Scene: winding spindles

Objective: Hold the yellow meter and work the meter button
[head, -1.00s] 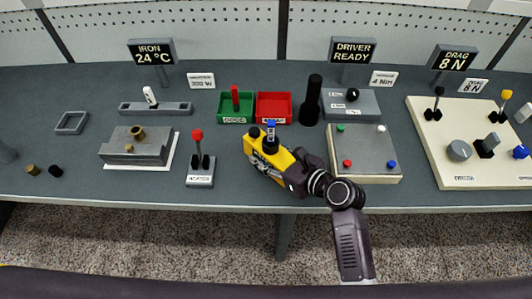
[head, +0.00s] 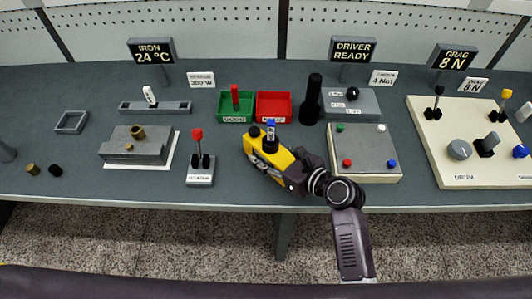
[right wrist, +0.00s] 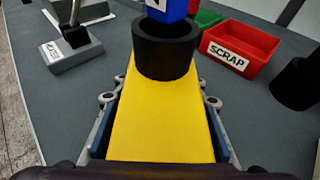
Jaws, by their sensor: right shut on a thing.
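The yellow meter (head: 256,153) is a blocky yellow body at the front middle of the bench. My right gripper (head: 290,172) is shut on it from the right, with a finger along each side in the right wrist view (right wrist: 158,125). A dark round collar (right wrist: 165,50) stands at the meter's far end there, with a blue piece (right wrist: 168,10) rising from it. In the head view the blue piece (head: 271,127) carries a white label. A black round knob (head: 254,131) shows at the meter's far left end. I cannot tell which part is the meter button. My left gripper is not in view.
A red-knobbed lever (head: 199,165) stands left of the meter. Green (head: 235,117) and red (head: 260,117) bins lie behind it, with a black cylinder (head: 310,105) beside them. A grey panel with coloured buttons (head: 362,153) is at right. Bare bench lies between lever and meter.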

